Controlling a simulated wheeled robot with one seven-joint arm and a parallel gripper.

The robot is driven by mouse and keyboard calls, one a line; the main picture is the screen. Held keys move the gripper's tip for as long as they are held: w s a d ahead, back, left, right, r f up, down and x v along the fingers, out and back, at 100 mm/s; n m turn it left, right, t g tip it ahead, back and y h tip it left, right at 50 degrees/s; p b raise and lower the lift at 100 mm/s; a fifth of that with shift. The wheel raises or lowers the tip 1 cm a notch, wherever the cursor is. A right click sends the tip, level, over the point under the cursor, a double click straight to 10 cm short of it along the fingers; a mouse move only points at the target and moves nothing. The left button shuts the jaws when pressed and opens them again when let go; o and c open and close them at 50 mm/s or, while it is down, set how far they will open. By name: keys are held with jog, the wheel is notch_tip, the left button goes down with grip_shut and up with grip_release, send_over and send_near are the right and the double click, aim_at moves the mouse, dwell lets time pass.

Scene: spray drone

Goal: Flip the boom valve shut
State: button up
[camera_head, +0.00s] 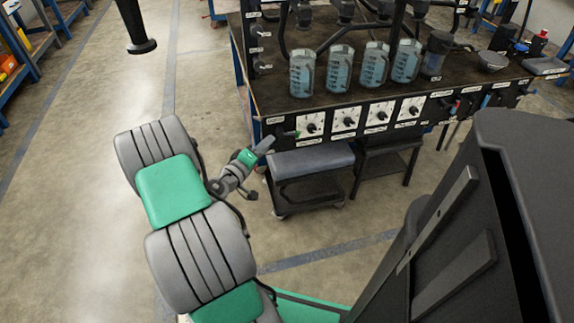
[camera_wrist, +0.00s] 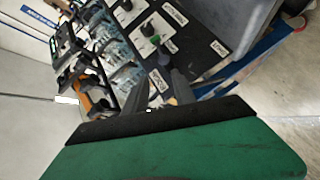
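A small green-marked valve handle (camera_head: 289,133) sits at the left end of the bench's front panel. A green part also shows beyond the fingers in the wrist view (camera_wrist: 155,40). Its label is too small to read, so I cannot tell whether this is the boom valve. My gripper (camera_head: 266,145) is just left of and below that handle, apart from it as far as I can see. In the wrist view, my gripper (camera_wrist: 160,90) has its two grey fingers spread with nothing visible between them.
The panel carries several white-plated black knobs (camera_head: 312,127) and, farther right, a red handle (camera_head: 455,104). Several clear jugs (camera_head: 302,72) stand on the bench top (camera_head: 270,92). A padded stool (camera_head: 310,160) stands below the panel. The floor to the left is clear.

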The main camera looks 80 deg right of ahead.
jog(key=s+d+f, duration=0.1)
jog(key=d, duration=0.2)
jog(key=s+d+f+n+h+b, duration=0.1)
jog(key=s+d, duration=0.1)
jog(key=s+d+f+n, duration=0.1)
jog(key=s+d, duration=0.1)
jog(key=d, duration=0.1)
jog(key=shift+d+f+h+b, duration=0.1)
jog(key=shift+d+h+b, duration=0.2)
jog(key=shift+d, duration=0.05)
jog(key=shift+w, duration=0.1)
grip_shut()
